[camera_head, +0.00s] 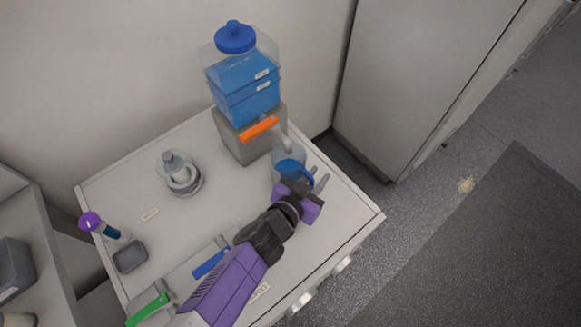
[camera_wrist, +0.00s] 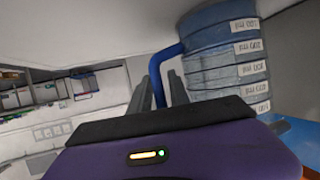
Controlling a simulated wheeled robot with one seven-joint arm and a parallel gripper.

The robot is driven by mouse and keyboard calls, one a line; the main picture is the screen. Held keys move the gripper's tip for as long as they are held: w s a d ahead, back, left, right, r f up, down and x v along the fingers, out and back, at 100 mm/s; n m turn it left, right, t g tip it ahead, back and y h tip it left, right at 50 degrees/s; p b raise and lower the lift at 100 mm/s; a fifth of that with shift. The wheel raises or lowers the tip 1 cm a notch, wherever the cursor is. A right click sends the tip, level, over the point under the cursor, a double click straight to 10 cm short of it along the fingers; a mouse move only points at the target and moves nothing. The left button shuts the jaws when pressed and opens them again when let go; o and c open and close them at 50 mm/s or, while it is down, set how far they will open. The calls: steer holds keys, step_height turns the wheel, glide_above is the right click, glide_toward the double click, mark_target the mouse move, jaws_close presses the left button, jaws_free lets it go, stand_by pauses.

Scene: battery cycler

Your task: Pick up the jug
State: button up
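The jug (camera_head: 287,157) is a translucent bluish vessel with a blue handle, standing near the right side of the bench top. In the wrist view the jug (camera_wrist: 225,55) fills the upper right, with graduation labels down its side. Its blue handle (camera_wrist: 161,68) loops out to the left. My gripper (camera_head: 318,178) is beside the handle in the head view. In the wrist view my gripper's fingers (camera_wrist: 165,85) are parted, with the handle's lower end appearing between them. I cannot tell whether they touch it. My gripper partly hides the jug in the head view.
A grey unit (camera_head: 243,137) with an orange lever and stacked blue containers stands behind the jug. A glass vessel (camera_head: 180,177), a purple-capped bottle (camera_head: 92,222) and a grey tray (camera_head: 130,257) are further left. Blue (camera_head: 210,264) and green (camera_head: 147,309) handles lie near my arm.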

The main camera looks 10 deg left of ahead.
steer(key=shift+w, duration=0.1)
jaws_close()
stand_by(1.4)
